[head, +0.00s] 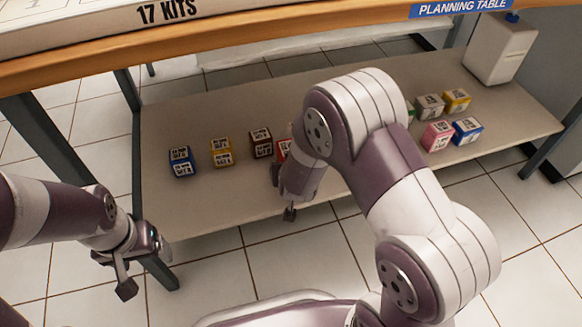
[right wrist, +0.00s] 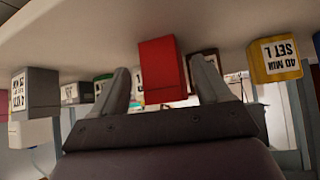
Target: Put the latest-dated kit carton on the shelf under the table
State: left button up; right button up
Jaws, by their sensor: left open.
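Small kit cartons stand on the shelf (head: 350,85) under the table (head: 290,38): blue (head: 182,162), yellow (head: 222,153) and brown (head: 261,143) on the left. A red carton (head: 282,150) beside them is partly hidden by my right arm. In the right wrist view, which looks upside down, the red carton (right wrist: 158,68) shows between the fingers of my right gripper (right wrist: 160,85), with gaps on both sides. That gripper is open, near the shelf's front edge. Carton dates are too small to read. My left gripper (head: 114,274) is open and empty, left of the shelf front.
More cartons stand at the shelf's right: grey (head: 430,106), yellow (head: 456,100), pink (head: 437,136) and blue (head: 467,131). A white box (head: 500,50) stands behind them. A "17 KITS" board (head: 165,14) lies on the tabletop. The table edge overhangs the shelf; its left end is clear.

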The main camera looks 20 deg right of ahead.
jog(key=shift+r, duration=0.1)
jog(key=s+d+r+n+g+y+p, duration=0.25)
jog(key=s+r+g+p, duration=0.55)
jog(key=s+r, duration=0.9)
notch_tip(320, 180, up, 46)
jog(key=s+p, duration=0.1)
jog(key=p, duration=4.6)
jog(key=shift+s+d+t+h, duration=0.15)
jog(key=shift+d+t+h, duration=0.2)
jog(key=shift+h, duration=0.1)
jog(key=shift+f, duration=0.1)
